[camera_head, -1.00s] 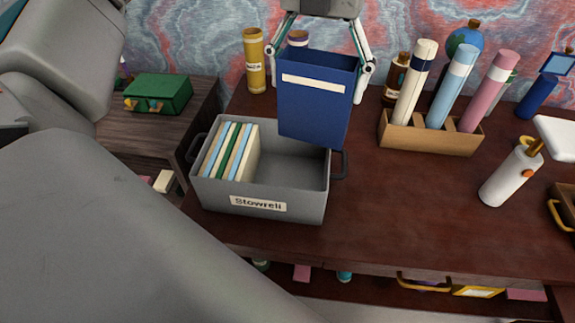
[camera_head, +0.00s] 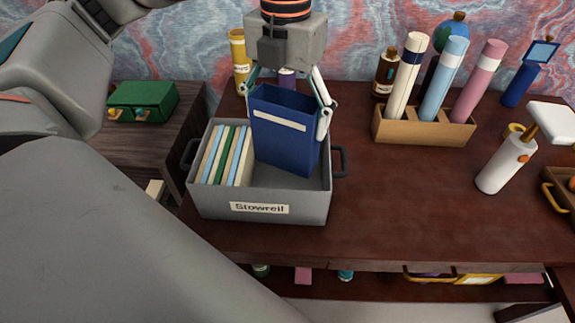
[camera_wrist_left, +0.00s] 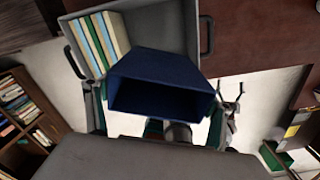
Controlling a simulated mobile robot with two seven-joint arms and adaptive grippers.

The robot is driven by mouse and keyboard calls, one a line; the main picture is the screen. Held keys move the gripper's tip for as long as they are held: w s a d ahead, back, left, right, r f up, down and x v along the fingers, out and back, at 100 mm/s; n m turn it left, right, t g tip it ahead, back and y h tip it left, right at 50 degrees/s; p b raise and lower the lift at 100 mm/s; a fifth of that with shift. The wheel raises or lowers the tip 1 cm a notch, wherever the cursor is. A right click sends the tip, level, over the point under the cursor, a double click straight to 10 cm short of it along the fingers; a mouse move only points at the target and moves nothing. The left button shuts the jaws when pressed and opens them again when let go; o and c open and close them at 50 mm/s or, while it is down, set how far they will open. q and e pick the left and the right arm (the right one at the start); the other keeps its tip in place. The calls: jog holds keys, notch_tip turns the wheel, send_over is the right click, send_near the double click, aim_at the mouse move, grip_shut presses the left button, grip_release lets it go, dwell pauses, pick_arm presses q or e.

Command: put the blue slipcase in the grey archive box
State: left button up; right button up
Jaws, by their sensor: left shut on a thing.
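The blue slipcase (camera_head: 283,138) is upright with its open side up, its lower part inside the grey archive box (camera_head: 255,207). It is in the right part of the box, beside several thin books (camera_head: 227,155) at the left end. I cannot tell whether its bottom touches the box floor. My left gripper (camera_head: 288,98) is shut on the slipcase from above, one finger at each side. The left wrist view shows the slipcase (camera_wrist_left: 160,82) between the fingers, with the box (camera_wrist_left: 165,30) beyond it. My right gripper is not in view.
A wooden holder (camera_head: 424,130) with rolled tubes stands right of the box, and a white bottle (camera_head: 503,168) further right. A yellow cylinder (camera_head: 239,62) stands behind the box. A green case (camera_head: 143,101) sits on a side cabinet at left.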

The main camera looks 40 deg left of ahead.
aim_at(286, 166)
pick_arm(q)
notch_tip(286, 166, down, 8)
jog(key=shift+f+b, duration=0.25)
jog(key=shift+b, duration=0.2)
notch_tip(286, 166, down, 4)
jog(key=shift+f, duration=0.1)
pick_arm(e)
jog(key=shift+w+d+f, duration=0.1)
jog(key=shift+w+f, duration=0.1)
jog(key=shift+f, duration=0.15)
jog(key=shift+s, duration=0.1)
pick_arm(q)
jog(key=shift+f+b, duration=0.15)
jog(key=shift+b, duration=0.2)
jog(key=o, duration=1.1)
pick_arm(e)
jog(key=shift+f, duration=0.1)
